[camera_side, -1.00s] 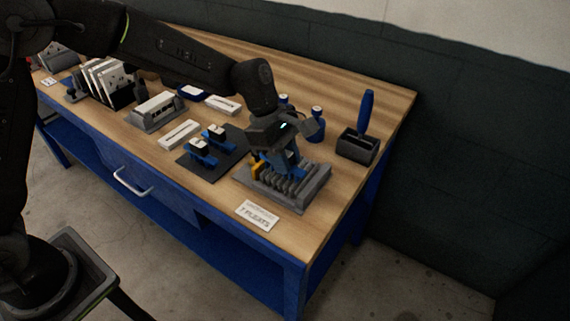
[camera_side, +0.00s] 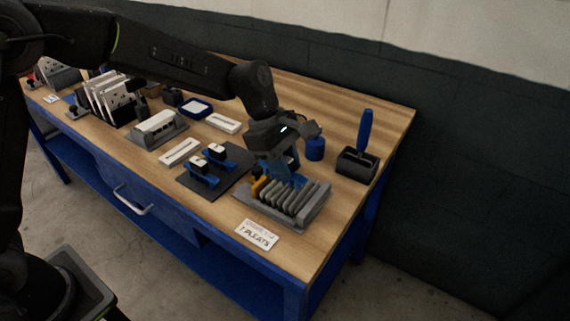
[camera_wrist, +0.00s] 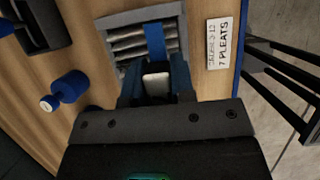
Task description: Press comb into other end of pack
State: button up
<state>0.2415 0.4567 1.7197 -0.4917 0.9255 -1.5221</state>
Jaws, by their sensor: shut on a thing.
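The pleated pack (camera_side: 296,198) is a row of several grey pleats in a grey tray (camera_side: 313,216) at the bench's front right. It also shows in the wrist view (camera_wrist: 128,44). My gripper (camera_side: 280,176) is over the left part of the tray. In the wrist view my gripper (camera_wrist: 156,80) has its blue fingers shut on a comb, with a pale block (camera_wrist: 156,84) between them. A blue strip (camera_wrist: 154,42) runs across the pleats ahead of the fingers. Whether the comb touches the pleats is hidden. An orange piece (camera_side: 258,187) stands at the tray's left end.
Two blue holders with white tops (camera_side: 206,161) sit on a dark mat left of the tray. A "7 PLEATS" card (camera_side: 257,234) lies in front. A blue-handled tool (camera_side: 364,135) stands in a dark block (camera_side: 357,165) at right.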

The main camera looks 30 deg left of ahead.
jog(key=w+r, duration=0.2)
jog(key=w, duration=0.4)
dwell(0.4)
jog(key=shift+f, duration=3.8)
jog(key=shift+f, duration=0.8)
notch_tip(320, 180, up, 7)
jog(key=shift+r, duration=0.1)
